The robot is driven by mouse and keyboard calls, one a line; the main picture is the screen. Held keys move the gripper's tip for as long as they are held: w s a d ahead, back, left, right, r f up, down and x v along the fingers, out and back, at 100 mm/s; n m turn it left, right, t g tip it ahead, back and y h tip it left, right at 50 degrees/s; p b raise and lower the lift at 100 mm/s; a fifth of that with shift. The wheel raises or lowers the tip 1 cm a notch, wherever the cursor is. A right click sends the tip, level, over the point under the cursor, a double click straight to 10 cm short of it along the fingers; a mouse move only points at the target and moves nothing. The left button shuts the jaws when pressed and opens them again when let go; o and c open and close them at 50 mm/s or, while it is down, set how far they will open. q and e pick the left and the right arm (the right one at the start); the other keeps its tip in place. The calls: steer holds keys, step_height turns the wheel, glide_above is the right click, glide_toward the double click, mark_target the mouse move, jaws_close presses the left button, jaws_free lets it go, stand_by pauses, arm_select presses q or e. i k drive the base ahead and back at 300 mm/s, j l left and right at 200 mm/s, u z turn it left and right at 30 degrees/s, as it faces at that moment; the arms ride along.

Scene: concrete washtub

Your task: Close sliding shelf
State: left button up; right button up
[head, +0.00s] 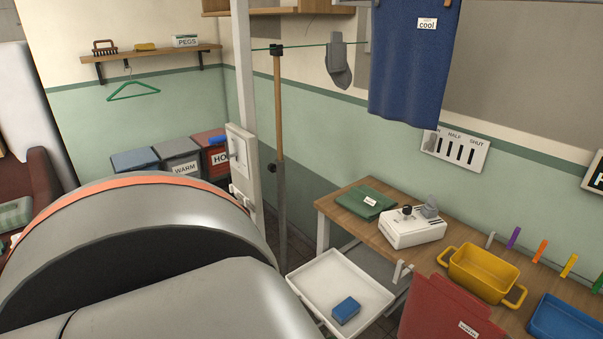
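The sliding shelf looks to be the white shallow tray (333,277) with raised rims, at the lower middle of the head view. It sticks out from beside the wooden table (353,208), below the level of its top. A small blue block (346,310) lies on it near the front. The shelf's right side runs toward the space under the table, where its far end is hard to make out. Neither of my grippers is in view. A large grey rounded form with an orange band fills the lower left, close to the camera.
The table holds a folded green cloth (367,202), a white box with a knob (411,228), a yellow tub (480,272) and a blue tray (562,318). A red cloth (446,312) hangs at the table's front, right of the shelf. A post (279,160) stands behind.

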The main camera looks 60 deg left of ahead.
mark_target(323, 283)
steer(key=k+u, duration=0.1)
steer(key=u, duration=1.7)
